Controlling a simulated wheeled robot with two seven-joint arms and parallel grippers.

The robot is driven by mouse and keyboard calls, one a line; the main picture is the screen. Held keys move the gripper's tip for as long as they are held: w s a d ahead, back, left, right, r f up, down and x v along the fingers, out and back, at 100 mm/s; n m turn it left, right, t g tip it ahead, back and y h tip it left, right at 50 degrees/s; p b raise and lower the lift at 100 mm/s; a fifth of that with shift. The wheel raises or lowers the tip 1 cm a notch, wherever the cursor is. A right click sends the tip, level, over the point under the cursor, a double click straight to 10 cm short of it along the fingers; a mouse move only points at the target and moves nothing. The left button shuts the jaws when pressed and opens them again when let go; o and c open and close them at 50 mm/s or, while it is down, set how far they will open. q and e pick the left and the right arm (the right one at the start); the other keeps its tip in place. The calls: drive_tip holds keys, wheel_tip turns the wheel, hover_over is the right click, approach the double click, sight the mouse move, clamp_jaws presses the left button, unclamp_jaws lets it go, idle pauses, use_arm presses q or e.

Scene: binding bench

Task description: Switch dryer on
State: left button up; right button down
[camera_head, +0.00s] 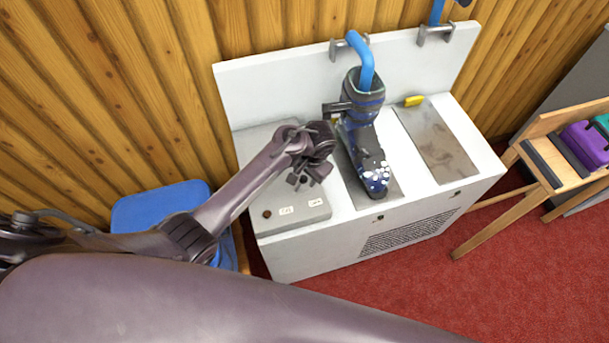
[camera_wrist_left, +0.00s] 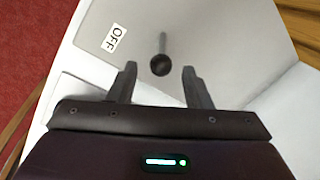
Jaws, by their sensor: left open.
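The white dryer (camera_head: 290,247) stands against the wooden wall, with a light grey control box (camera_head: 310,214) on its left end. Two small white labels and a dark reddish button (camera_head: 266,213) show on the box. My left gripper (camera_head: 308,181) is over this box, fingers pointing down. In the left wrist view a dark round lever knob (camera_wrist_left: 160,66) on a thin stem sits between the open fingers (camera_wrist_left: 160,84), with gaps on both sides. An "OFF" label (camera_wrist_left: 114,38) lies to its upper left. In the head view the gripper largely hides the lever. My right gripper is out of view.
A dark blue boot (camera_head: 365,140) stands on the dryer just right of my left gripper, a blue tube (camera_head: 360,55) entering its top. A bare grey plate (camera_head: 435,138) is farther right. A blue bin (camera_head: 160,203) stands left; a wooden bench (camera_head: 553,178) stands right.

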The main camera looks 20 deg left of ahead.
sight(304, 176)
use_arm(q)
drive_tip(key=f, duration=0.2)
drive_tip(key=shift+w+a+f, duration=0.15)
drive_tip(key=shift+a+f, duration=0.15)
drive_tip(key=shift+f, duration=0.05)
drive_tip(key=shift+w+a+f, duration=0.1)
drive_tip(key=shift+w+f, duration=0.1)
drive_tip(key=shift+f, duration=0.45)
clamp_jaws()
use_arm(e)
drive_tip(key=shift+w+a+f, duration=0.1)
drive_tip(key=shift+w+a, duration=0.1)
